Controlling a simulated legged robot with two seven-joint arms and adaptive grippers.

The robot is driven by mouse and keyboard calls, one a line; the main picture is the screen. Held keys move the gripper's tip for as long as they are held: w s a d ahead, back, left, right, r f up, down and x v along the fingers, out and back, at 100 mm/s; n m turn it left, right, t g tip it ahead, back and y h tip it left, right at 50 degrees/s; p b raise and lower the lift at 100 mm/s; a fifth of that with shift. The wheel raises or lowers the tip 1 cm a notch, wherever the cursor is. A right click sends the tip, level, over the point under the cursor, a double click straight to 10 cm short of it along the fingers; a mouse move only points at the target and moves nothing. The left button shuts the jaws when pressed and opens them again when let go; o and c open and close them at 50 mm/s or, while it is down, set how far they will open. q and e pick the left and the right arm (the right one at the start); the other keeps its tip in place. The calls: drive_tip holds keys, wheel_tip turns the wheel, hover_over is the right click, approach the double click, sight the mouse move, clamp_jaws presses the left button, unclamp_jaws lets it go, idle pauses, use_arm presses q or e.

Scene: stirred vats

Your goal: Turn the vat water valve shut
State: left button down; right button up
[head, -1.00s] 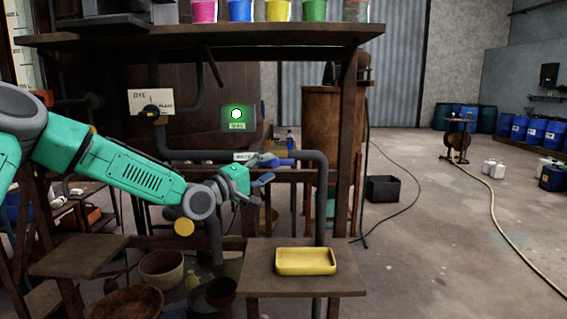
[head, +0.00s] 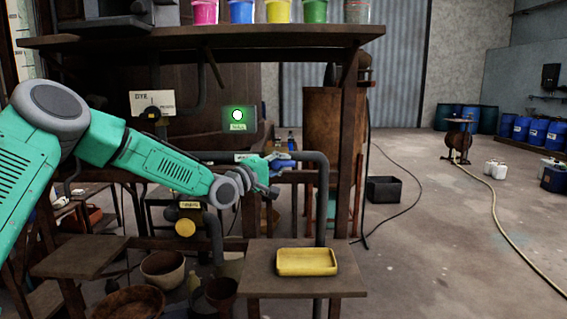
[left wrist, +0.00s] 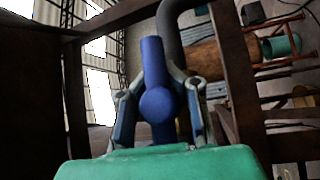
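The blue lever of the water valve (head: 287,163) sits on the grey pipe in the head view, beside a small white label. My left gripper (head: 277,175) is right at the lever and hides part of it. In the left wrist view the blue lever (left wrist: 153,60) with its round hub stands between the two fingers of my left gripper (left wrist: 158,92). The fingers are spread, one on each side of the lever; firm contact is not clear. My right gripper is not in view.
The grey pipe (head: 322,205) bends down behind a small table with a yellow tray (head: 306,262). A DYE panel with a black knob (head: 151,111) and a green-lit indicator (head: 238,115) are behind my arm. A wooden shelf with several coloured buckets is above. Bowls stand below.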

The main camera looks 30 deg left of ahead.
use_arm(q)
drive_tip(key=c, duration=2.2)
unclamp_jaws()
drive_tip(key=shift+a+f, duration=0.1)
drive_tip(key=shift+a, duration=0.05)
drive_tip(key=o, duration=0.7)
drive_tip(key=shift+a, duration=0.1)
drive_tip(key=shift+o, duration=0.2)
drive_tip(key=shift+a, duration=0.2)
drive_tip(key=shift+d, duration=0.1)
drive_tip(key=shift+s+f, duration=0.1)
drive_tip(key=shift+s, duration=0.15)
drive_tip(key=v, duration=1.1)
drive_tip(key=shift+s+a, duration=0.2)
